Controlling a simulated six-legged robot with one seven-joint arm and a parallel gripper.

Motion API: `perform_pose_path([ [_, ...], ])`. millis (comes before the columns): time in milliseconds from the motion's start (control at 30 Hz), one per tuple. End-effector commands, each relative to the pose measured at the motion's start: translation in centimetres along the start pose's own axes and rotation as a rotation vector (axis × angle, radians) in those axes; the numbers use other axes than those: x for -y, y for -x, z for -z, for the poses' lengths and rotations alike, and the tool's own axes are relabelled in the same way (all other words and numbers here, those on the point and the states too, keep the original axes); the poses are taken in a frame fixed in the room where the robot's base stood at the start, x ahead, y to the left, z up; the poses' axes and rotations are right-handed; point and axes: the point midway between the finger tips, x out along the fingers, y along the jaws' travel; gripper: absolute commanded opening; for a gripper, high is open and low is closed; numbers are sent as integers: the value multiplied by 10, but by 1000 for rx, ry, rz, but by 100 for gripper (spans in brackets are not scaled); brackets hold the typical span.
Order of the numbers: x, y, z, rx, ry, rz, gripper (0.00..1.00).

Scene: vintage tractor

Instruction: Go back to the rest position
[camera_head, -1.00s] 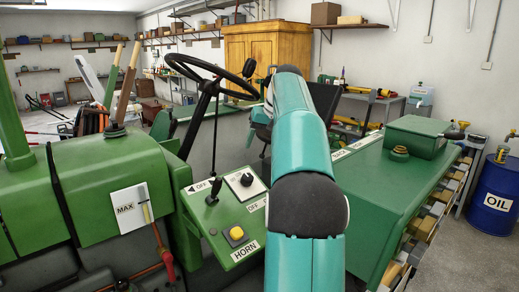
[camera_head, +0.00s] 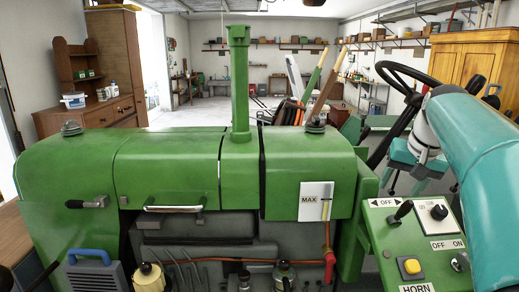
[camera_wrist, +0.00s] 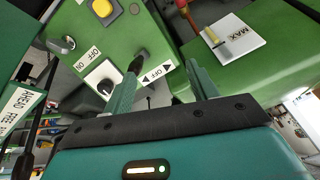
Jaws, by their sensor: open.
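My gripper (camera_wrist: 162,68) is open and empty in the wrist view, its two teal fingers apart. Between and beyond the fingers is the green control panel (camera_wrist: 157,45), with a small black lever, a black knob and a yellow button. In the head view my teal arm is at the right edge, reaching past the panel (camera_head: 380,236).
The green tractor hood (camera_head: 165,165) with its exhaust pipe (camera_head: 238,85) fills the middle. The steering wheel (camera_head: 410,80) stands close to my arm. A brown cabinet (camera_head: 110,70) is at the left, a yellow wooden cupboard (camera_head: 475,60) at the right. Open floor lies behind the tractor.

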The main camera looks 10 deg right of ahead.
Motion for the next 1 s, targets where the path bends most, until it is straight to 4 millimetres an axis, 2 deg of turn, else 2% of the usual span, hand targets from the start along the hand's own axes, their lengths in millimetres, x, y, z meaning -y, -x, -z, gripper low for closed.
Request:
perform_pose_path([
  [33,22,1,-21,-4,38,0,58],
  [100,45,-1,-50,-8,80,-3,58],
  [167,62,-4,-76,-14,119,-3,58],
  [300,92,-14,-140,-32,209,1,58],
  [433,108,-28,-203,-49,297,11,58],
  [600,114,-53,-277,-74,403,33,58],
  [700,113,-65,-305,-83,445,45,58],
  [767,112,-70,-315,-87,460,48,58],
  [1000,111,-74,-322,-88,469,50,58],
])
